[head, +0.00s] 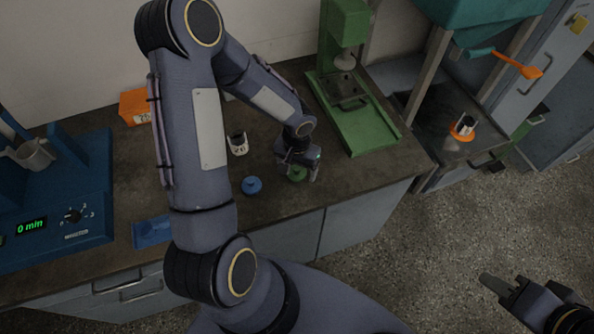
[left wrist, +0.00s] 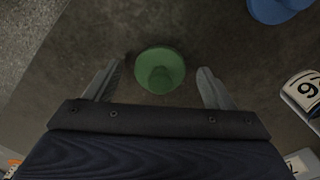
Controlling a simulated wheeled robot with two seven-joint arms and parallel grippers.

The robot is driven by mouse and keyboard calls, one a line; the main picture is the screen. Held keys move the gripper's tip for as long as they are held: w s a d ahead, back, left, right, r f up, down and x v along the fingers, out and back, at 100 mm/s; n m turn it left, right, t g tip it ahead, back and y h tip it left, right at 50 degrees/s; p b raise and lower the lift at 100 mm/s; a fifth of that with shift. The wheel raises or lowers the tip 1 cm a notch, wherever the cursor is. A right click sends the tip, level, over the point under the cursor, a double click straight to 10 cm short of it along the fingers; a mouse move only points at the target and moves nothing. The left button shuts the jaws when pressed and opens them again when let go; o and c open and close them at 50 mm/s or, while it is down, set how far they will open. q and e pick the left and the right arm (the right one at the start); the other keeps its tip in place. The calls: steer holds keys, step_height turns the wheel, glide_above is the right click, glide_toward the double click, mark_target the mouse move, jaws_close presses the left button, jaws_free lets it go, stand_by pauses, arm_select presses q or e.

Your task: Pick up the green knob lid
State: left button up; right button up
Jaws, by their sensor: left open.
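The green knob lid (head: 298,174) lies on the dark bench top, partly hidden by my left gripper (head: 300,170) in the head view. In the left wrist view the green knob lid (left wrist: 160,70) shows as a round disc with a knob in its middle. It sits between the two spread fingers of my left gripper (left wrist: 158,85), slightly beyond their tips, with a gap on each side. My left gripper is open and empty. My right gripper (head: 502,288) is at the lower right of the head view, over the floor, away from the bench; its jaw opening is unclear.
A blue knob lid (head: 252,186) lies left of the green one. A white labelled cup (head: 238,144) stands behind it. A green press (head: 358,120) stands at the right, a blue shaker (head: 60,200) at the left. The bench's front edge is close to the green lid.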

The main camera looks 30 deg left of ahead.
arm_select(q)
steer(key=shift+c, duration=0.4)
steer(key=c, duration=1)
